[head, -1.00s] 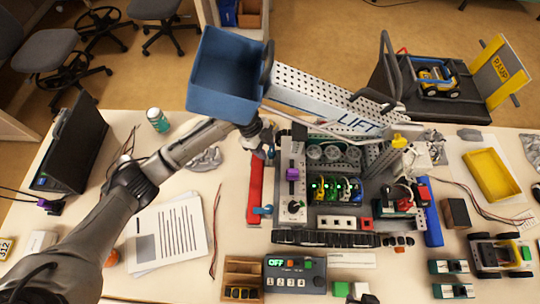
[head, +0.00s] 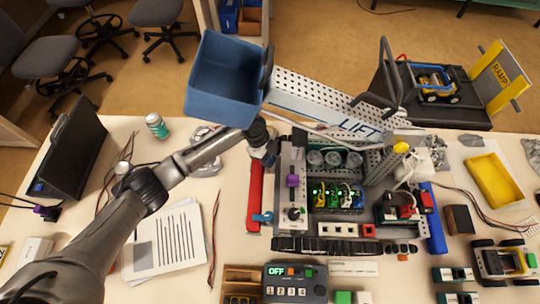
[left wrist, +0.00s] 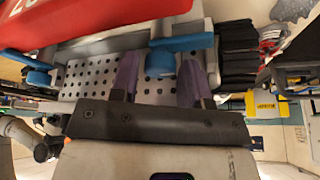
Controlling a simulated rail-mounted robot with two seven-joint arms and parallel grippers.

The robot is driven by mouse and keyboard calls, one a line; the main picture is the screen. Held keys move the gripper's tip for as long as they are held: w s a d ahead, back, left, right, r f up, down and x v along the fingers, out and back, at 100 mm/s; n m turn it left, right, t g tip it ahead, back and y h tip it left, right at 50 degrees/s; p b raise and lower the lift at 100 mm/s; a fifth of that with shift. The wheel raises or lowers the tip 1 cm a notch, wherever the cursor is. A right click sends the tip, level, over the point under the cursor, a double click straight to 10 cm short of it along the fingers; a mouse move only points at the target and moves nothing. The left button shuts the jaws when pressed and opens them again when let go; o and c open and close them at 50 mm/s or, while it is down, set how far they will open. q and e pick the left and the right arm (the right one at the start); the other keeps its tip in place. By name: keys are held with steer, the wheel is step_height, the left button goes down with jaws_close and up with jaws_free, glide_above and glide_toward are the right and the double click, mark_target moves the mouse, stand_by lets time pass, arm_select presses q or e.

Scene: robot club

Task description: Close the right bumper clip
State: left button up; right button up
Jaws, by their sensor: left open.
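A red bumper (head: 255,190) runs along the left side of the tracked robot model. A blue clip (head: 262,217) shows at its near end. My left gripper (head: 264,158) is over the far end of this bumper, pointing down; its fingertips are hard to make out in the head view. In the left wrist view the red bumper (left wrist: 90,18) lies along the top. My open left gripper (left wrist: 158,70) has its purple fingers either side of a blue clip (left wrist: 162,63), apart from each other. Another blue clip (left wrist: 30,68) shows at left. My right gripper is not in view.
A control box (head: 295,282) is at the front. A printed sheet (head: 165,240) lies left, with some bare table around it. A blue bar (head: 435,225) flanks the model's right.

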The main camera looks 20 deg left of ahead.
arm_select(q)
steer(key=c, duration=0.6)
steer(key=shift+r+n+p, duration=0.1)
steer(key=shift+n+p, duration=0.2)
steer(key=shift+p, duration=0.2)
steer(key=shift+c, duration=0.2)
steer(key=n+t+p, duration=0.1)
steer(key=n+p, duration=0.1)
steer(key=p, duration=0.1)
steer(key=n+t+p, duration=0.1)
steer(key=n+p, duration=0.2)
steer(key=n+t+y+p, duration=0.1)
steer(key=n+p, duration=0.2)
steer(key=shift+s+d+r+p, duration=0.15)
steer(key=shift+s+p, duration=0.1)
steer(key=shift+p, duration=0.15)
steer(key=n+t+y+p, duration=0.1)
steer(key=n+p, duration=0.1)
steer(key=n, duration=0.1)
steer(key=shift+d+p, duration=0.1)
steer(key=shift+p, duration=0.25)
steer(key=shift+f+n+y+p, duration=0.25)
steer(key=shift+n+p, duration=0.35)
steer(key=shift+n, duration=0.3)
